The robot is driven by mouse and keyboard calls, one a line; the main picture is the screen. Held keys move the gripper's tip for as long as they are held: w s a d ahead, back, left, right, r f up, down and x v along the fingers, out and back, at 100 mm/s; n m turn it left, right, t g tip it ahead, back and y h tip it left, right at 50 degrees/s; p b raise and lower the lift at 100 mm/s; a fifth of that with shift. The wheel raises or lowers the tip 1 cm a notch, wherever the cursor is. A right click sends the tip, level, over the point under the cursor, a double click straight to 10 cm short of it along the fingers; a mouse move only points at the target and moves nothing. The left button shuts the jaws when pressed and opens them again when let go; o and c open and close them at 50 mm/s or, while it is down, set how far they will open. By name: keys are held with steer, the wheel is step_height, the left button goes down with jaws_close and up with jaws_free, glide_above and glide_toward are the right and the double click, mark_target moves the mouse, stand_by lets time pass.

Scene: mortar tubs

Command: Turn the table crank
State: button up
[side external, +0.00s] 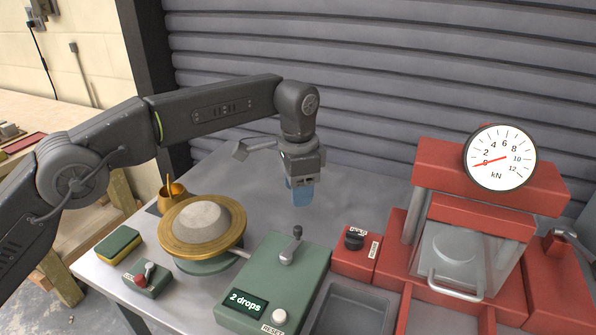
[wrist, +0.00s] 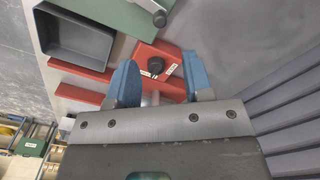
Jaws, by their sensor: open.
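The grey crank (side external: 290,246) stands on top of a green control box (side external: 262,285), its rounded knob end up; the box display reads "2 drops". In the wrist view the crank (wrist: 155,12) shows at the top edge, on the green box (wrist: 118,14). A round brass-coloured table (side external: 180,243) with a pale mortar cone (side external: 202,220) stands left of the box, with a rod between them. My gripper (side external: 301,195) points down above and behind the crank, apart from it. In the wrist view its blue fingers (wrist: 160,82) are spread and empty.
A red switch box (side external: 357,262) with a black knob is right of the crank. Beyond it stands a red press (side external: 455,170) with a kN dial. A grey tray (side external: 348,308) lies in front. A sponge (side external: 118,243) and a small green box (side external: 147,280) are at left.

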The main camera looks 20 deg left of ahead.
steer(key=shift+r, duration=1.95)
steer(key=s+a+r+n+t, duration=0.3)
steer(key=s+a+r+n, duration=0.2)
steer(key=s+a+r, duration=0.9)
steer(key=s+a+f+n+t, duration=0.1)
steer(key=s+a+f, duration=0.3)
steer(key=s, duration=0.5)
steer(key=s+a+f+n+t, duration=0.1)
steer(key=s+a+f+n, duration=0.3)
steer(key=s+f, duration=0.3)
steer(key=shift+s+a+f+t, duration=0.3)
steer(key=shift+s+a, duration=0.35)
steer(key=shift+s, duration=0.45)
